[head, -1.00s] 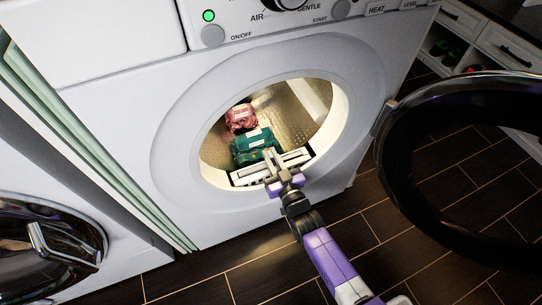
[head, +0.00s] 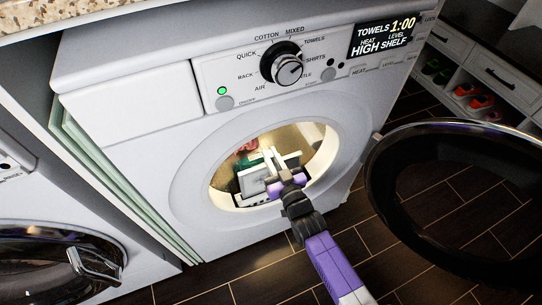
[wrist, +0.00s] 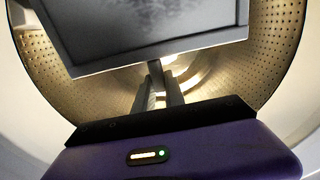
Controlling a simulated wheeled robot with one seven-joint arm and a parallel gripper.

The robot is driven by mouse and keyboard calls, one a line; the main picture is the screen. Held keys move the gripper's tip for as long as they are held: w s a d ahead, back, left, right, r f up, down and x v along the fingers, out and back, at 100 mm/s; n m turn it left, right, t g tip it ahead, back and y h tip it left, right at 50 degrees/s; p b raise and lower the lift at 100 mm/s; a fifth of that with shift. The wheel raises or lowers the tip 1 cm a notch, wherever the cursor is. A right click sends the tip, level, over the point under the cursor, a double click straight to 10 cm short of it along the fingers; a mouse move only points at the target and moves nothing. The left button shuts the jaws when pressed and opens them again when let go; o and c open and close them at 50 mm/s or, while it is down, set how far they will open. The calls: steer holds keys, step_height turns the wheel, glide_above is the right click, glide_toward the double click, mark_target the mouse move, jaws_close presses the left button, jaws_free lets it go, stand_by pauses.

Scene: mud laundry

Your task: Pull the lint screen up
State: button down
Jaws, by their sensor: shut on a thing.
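The lint screen (head: 253,180) is a pale framed panel, raised above the slot at the lower rim of the dryer opening. In the wrist view its dark-edged frame with a grey, fuzzy-looking mesh (wrist: 140,25) fills the top, in front of the drum. My gripper (head: 275,166) is at the dryer opening, shut on the lint screen; its fingers also show in the wrist view (wrist: 160,82), at the screen's edge. The exact grip point is partly hidden. I cannot tell whether the screen's lower end is clear of the slot.
The dryer (head: 130,135) has its round door (head: 385,190) swung open to the right. Red (head: 246,148) and green (head: 242,165) bundles lie in the lit drum, partly hidden. Another machine (head: 60,240) stands at left. Shoe shelves (head: 462,85) stand at right.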

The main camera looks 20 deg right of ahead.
steer(key=shift+r, duration=0.35)
steer(key=c, duration=1.4)
jaws_free()
steer(key=shift+f, duration=0.1)
steer(key=s+p, duration=0.1)
steer(key=s, duration=0.7)
steer(key=shift+w, duration=0.1)
